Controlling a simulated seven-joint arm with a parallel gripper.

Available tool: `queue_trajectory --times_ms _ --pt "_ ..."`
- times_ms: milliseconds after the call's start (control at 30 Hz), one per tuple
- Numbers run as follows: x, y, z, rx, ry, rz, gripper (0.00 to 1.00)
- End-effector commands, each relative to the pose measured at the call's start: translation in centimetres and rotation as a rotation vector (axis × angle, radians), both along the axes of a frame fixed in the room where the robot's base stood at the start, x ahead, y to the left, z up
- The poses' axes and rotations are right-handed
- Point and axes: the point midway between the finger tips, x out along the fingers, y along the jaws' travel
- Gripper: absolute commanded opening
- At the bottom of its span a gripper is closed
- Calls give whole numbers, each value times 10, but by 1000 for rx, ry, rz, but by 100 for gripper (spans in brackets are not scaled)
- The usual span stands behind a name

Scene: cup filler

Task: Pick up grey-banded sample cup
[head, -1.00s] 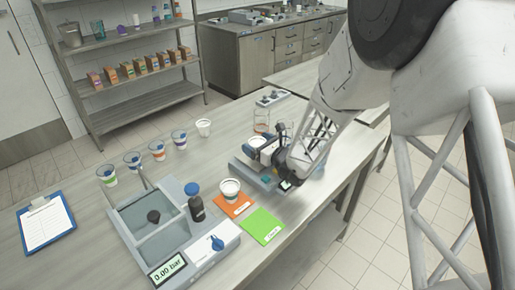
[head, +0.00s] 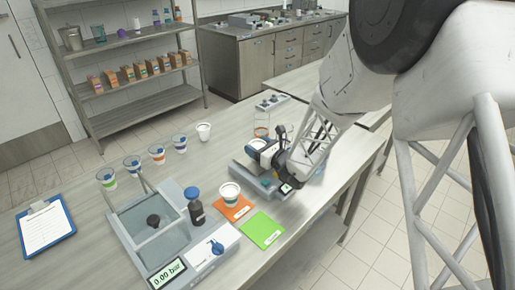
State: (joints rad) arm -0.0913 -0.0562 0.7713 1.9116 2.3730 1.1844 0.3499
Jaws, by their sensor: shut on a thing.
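My gripper (head: 266,151) is low over a grey device at the right of the bench, with its dark jaws seen from the side. It is shut on a small whitish thing (head: 258,144) that looks like a cup top. The jaws and wrist hide most of it, so I cannot make out a grey band. A white cup (head: 204,131) stands apart at the far end of the cup row, its band too small to tell. Another white cup (head: 230,191) stands on an orange card left of the gripper.
A grey basin unit (head: 150,240), a dark bottle (head: 196,208) and a green card (head: 262,229) are at the front. A glass jar (head: 262,127) stands behind the gripper.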

Motion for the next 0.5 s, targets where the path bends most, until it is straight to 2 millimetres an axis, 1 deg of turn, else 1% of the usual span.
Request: queue_trajectory --times_ms 167,300,367,500 --pt "0 0 16 0 -4 0 41" --pt "-2 0 33 -1 -2 0 41" --pt "-11 -3 31 -1 1 0 41" --pt "-31 -8 34 0 0 0 41"
